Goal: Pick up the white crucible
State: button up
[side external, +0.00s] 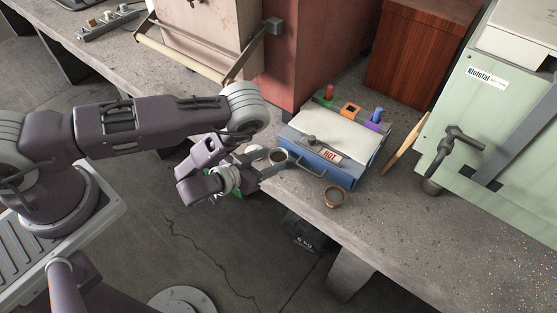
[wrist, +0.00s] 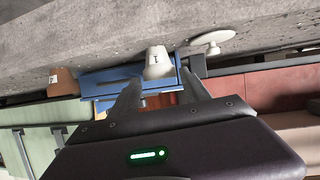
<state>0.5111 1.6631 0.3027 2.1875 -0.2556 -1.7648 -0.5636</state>
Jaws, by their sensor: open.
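The white crucible (wrist: 158,62) has a dark mark on its side. In the wrist view it shows ahead of my gripper (wrist: 162,79), between the two spread fingertips. My gripper (side external: 268,169) is low at the bench edge, just left of the crucible. Its jaws are open with nothing visibly held. Whether a finger touches the crucible cannot be told.
A brown crucible (side external: 334,197) stands to the right near the edge, also in the wrist view (wrist: 62,81). The blue box (side external: 343,175) with a handle and HOT label is close behind. A white dish-like piece (wrist: 212,40) lies nearby. A green cabinet (side external: 460,120) stands right.

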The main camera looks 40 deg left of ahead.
aim_at(281, 156)
jog(key=x, duration=0.4)
jog(key=shift+f, duration=0.2)
jog(key=c, duration=1)
jog(key=shift+r, duration=0.1)
